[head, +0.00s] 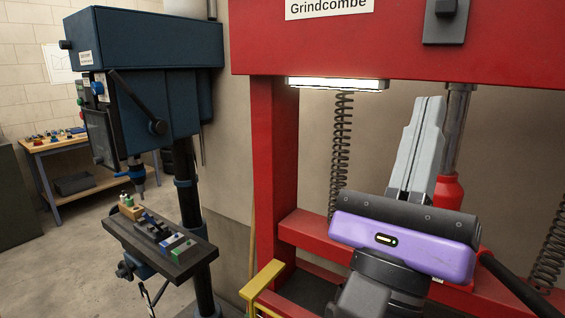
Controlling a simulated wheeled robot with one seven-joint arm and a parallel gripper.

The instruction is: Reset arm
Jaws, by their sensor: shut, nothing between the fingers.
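My gripper (429,104) is in the head view at the right, with grey fingers pointing up and a purple body below them. The two fingers lie together, shut, with nothing seen between them. It stands in front of the red press frame (272,170), which carries a "Grindcombe" label. The fingertips are left of the press's grey ram (457,115). I cannot tell how far they are from it.
A blue drill press (150,70) stands to the left, with small items on its dark table (185,268). A wooden workbench (90,145) stands behind it. A yellow bar (262,280) is low in front of the press. Open floor shows at lower left.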

